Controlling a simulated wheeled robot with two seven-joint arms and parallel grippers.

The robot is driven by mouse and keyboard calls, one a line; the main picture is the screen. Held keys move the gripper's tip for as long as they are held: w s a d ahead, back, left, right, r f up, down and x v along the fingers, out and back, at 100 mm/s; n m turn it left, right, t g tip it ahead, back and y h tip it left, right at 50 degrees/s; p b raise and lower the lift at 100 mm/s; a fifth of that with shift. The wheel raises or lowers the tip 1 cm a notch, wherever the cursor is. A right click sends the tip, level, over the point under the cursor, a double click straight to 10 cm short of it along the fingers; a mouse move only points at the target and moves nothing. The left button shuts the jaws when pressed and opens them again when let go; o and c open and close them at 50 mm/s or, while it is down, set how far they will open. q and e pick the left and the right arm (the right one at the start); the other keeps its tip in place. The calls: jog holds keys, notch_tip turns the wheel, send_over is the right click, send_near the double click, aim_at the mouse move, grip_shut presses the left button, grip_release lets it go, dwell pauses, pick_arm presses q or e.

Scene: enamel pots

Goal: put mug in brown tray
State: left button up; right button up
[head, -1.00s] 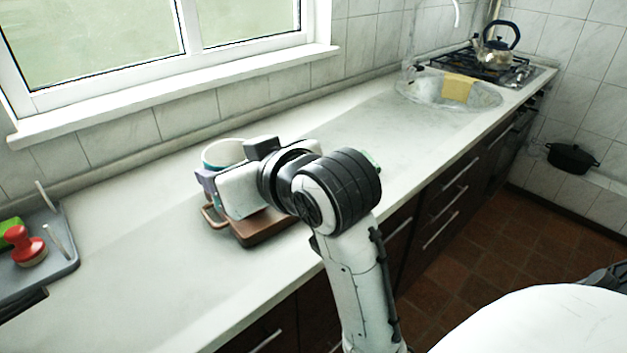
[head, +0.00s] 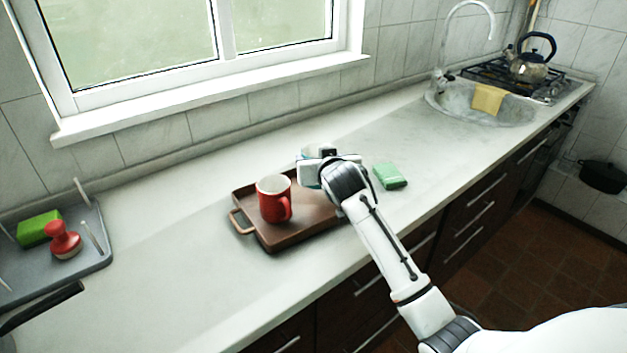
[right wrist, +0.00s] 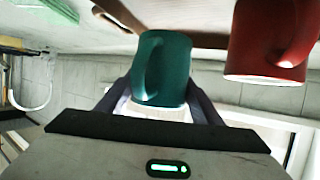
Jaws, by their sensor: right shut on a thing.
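A red mug (head: 273,200) stands upright on the left part of the brown tray (head: 275,241); it also shows at the right of the right wrist view (right wrist: 268,42). My right gripper (head: 312,166) is at the tray's far right part, to the right of the red mug. In the right wrist view its fingers (right wrist: 160,92) are shut on a teal mug (right wrist: 172,62) with its handle facing the camera. In the head view my gripper hides most of the teal mug. I cannot tell whether its base touches the tray. My left gripper is out of view.
A green block (head: 390,176) lies on the counter right of the tray. The counter (head: 185,255) left of the tray is clear. The sink is farther right.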

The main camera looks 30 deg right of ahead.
jog(key=shift+a+f, duration=0.1)
jog(key=shift+f, duration=2.15)
jog(key=shift+f, duration=0.15)
jog(key=o, duration=1.3)
jog(key=shift+c, duration=0.2)
jog(key=v, duration=1.2)
